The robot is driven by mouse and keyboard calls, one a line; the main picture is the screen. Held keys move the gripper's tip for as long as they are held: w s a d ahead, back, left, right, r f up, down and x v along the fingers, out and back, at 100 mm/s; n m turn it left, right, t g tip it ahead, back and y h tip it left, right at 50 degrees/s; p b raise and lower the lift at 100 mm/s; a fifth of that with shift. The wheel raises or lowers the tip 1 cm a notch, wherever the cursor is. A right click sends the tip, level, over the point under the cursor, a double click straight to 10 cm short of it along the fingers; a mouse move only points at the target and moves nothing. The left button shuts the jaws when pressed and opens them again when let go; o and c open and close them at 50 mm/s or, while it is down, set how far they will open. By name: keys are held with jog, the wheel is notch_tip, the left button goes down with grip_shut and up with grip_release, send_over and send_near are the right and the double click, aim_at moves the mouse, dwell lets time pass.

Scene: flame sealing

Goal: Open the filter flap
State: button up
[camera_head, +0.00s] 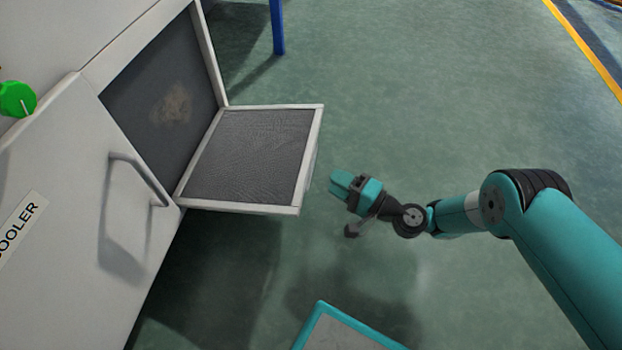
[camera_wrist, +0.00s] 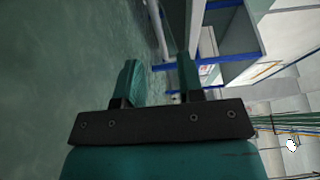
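The filter flap (camera_head: 252,155) is a white-framed panel with dark grey mesh. It stands swung out from the white machine, lying roughly level, with the dark filter opening (camera_head: 165,95) uncovered behind it. A small pale part, perhaps its handle, shows on the outer edge. My gripper (camera_head: 340,184) is just right of that outer edge, apart from it, pointing toward the flap. In the wrist view my gripper (camera_wrist: 160,78) has its two teal fingers spread, with nothing held between them. Whether the pale strips beyond the fingers belong to the flap I cannot tell.
The machine's front (camera_head: 75,210) has a bar handle (camera_head: 140,178) and a green knob (camera_head: 17,99) at left. A blue post (camera_head: 277,27) stands behind the flap. The green floor (camera_head: 430,90) is clear to the right.

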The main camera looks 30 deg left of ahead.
jog(key=a+b, duration=0.7)
jog(key=shift+w+a+r, duration=0.1)
jog(key=shift+a, duration=0.3)
grip_shut()
